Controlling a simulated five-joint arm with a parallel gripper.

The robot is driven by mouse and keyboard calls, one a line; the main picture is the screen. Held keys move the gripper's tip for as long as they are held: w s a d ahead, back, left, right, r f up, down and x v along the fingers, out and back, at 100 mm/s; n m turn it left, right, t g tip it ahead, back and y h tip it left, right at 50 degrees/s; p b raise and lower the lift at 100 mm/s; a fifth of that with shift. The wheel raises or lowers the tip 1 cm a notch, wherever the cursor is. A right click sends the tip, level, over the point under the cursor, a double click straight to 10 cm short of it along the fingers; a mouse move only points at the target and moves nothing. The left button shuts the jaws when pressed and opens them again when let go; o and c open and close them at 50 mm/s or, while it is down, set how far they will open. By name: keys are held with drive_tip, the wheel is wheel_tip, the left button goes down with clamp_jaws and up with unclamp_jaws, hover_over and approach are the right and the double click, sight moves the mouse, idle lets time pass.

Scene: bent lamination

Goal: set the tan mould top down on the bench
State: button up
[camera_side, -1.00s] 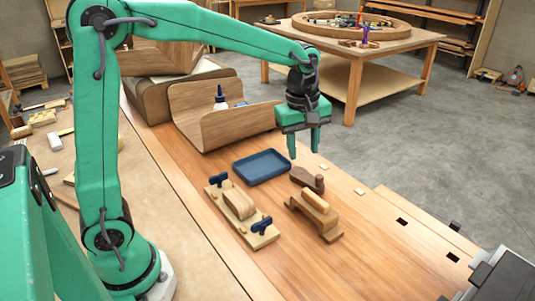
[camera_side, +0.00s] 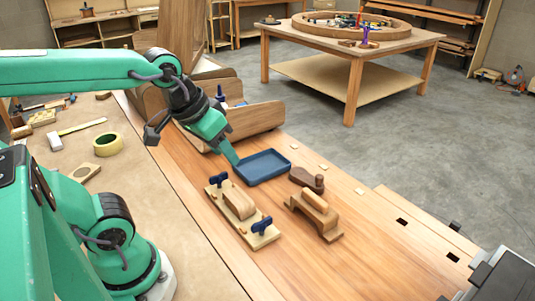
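My gripper (camera_side: 234,160) is low over the bench at the left corner of the blue tray (camera_side: 262,181). It is seen edge-on, so its finger gap is hidden; I see nothing held in it. I cannot tell for certain which of these is the mould top.
A dark brown wooden tool (camera_side: 307,180) lies between tray and tan block. Curved wooden forms (camera_side: 255,121) stand behind my gripper. A tape roll (camera_side: 108,145) lies on the left worktop. The bench front is clear.

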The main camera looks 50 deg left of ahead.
drive_tip(key=shift+s+a+f+m, duration=0.1)
drive_tip(key=shift+s+f+m, duration=0.1)
drive_tip(key=shift+s+m, duration=0.25)
drive_tip(key=shift+s+a+f+m, duration=0.1)
drive_tip(key=shift+s+f+m, duration=0.1)
drive_tip(key=shift+s+m, duration=0.2)
